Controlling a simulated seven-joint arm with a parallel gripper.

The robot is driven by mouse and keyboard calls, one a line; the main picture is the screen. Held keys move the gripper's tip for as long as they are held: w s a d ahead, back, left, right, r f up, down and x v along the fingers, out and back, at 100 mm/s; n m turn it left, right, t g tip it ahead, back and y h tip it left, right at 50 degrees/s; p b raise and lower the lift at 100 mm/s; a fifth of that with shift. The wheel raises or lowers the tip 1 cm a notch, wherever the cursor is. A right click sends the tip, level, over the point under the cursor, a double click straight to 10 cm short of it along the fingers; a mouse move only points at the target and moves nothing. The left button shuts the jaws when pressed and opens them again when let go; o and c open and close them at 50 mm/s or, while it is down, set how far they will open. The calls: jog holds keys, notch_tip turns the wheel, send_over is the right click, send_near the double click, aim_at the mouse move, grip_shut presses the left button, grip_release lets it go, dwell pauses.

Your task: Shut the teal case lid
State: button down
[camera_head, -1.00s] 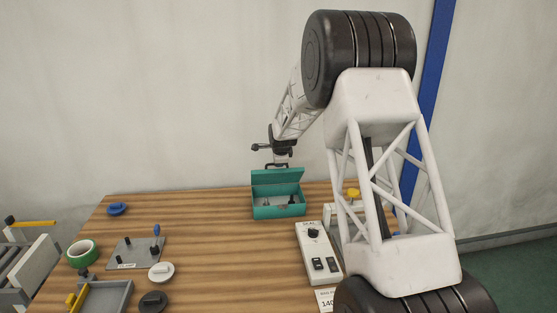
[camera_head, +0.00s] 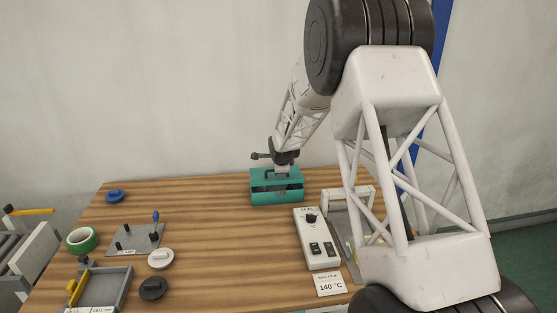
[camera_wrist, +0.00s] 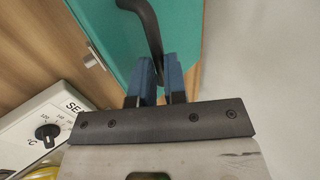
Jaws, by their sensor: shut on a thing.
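The teal case (camera_head: 278,199) stands at the back of the wooden table. Its lid (camera_head: 260,179) is tilted forward over the box, and a dark gap shows between the lid and the front wall. My gripper (camera_wrist: 160,68) has its blue fingers shut on the lid's dark handle (camera_wrist: 148,25). The flat teal lid face (camera_wrist: 105,25) fills the upper middle of the wrist view, with a metal latch (camera_wrist: 90,60) at its edge. In the head view my gripper (camera_head: 284,170) is at the lid's top. The case's inside is mostly hidden.
A white sealer control box (camera_head: 316,240) stands right of and in front of the case. A 140 °C card (camera_head: 329,285) lies before it.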

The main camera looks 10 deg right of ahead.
aim_at(280, 180)
jog(key=shift+s+f, duration=0.45)
jog(key=shift+f, duration=0.4)
jog(key=shift+s+f, duration=0.4)
jog(key=shift+f, duration=0.4)
jog(key=shift+s+f, duration=0.45)
jog(key=shift+f, duration=0.4)
jog(key=c, duration=1.2)
grip_release()
jog(key=shift+c, duration=0.2)
jog(key=shift+o, duration=0.4)
jog(key=shift+w+r, duration=0.1)
jog(key=shift+r, duration=0.15)
jog(key=shift+w+r+v, duration=0.1)
jog(key=shift+w+v, duration=0.05)
jog(key=shift+v, duration=1.05)
jog(key=shift+w+r+v, duration=0.1)
jog(key=shift+w+v, duration=0.05)
jog(key=shift+v, duration=2.75)
